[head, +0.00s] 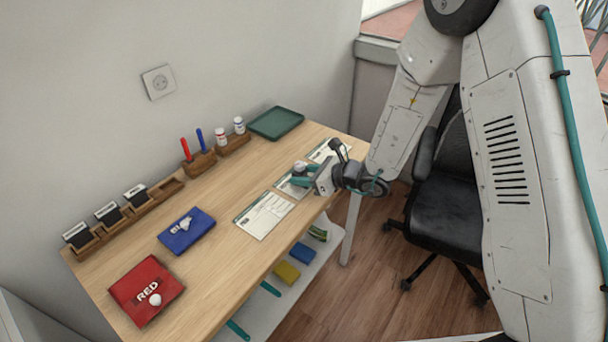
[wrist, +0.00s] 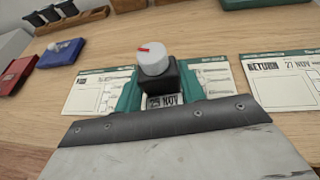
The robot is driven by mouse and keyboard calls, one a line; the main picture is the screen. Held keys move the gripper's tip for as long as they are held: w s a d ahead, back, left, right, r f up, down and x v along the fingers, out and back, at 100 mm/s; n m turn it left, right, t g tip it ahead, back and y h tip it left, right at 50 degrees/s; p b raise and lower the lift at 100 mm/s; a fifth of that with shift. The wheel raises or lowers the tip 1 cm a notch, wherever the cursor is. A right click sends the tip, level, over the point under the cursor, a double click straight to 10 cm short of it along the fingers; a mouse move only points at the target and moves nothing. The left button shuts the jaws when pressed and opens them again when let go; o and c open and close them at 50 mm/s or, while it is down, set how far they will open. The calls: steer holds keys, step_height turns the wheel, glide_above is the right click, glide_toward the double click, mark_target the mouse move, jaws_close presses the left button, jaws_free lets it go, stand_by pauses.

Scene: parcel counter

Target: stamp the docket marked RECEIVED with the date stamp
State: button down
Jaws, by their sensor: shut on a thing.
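My gripper (head: 303,178) is shut on the date stamp, which has a black body and a pale round knob with a red mark (wrist: 152,58). The stamp's label reads 25 NOV, and it stands roughly upright between the teal fingers (wrist: 155,95). It is over the middle of the docket row; whether it touches paper is hidden. One docket (head: 263,215) lies to the left, another (head: 283,186) is partly covered by my gripper, and a third (head: 329,150) lies beyond. In the wrist view the right docket (wrist: 283,85) reads RETURN, 27 NOV. I cannot read RECEIVED anywhere.
A wooden rack (head: 90,247) holds several black stamps. Pens, small bottles and a green tray (head: 276,123) stand along the wall. A black chair (head: 450,215) is at right.

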steer(key=shift+f, duration=0.35)
stand_by(0.7)
steer(key=shift+r, duration=0.1)
steer(key=shift+r, duration=2.95)
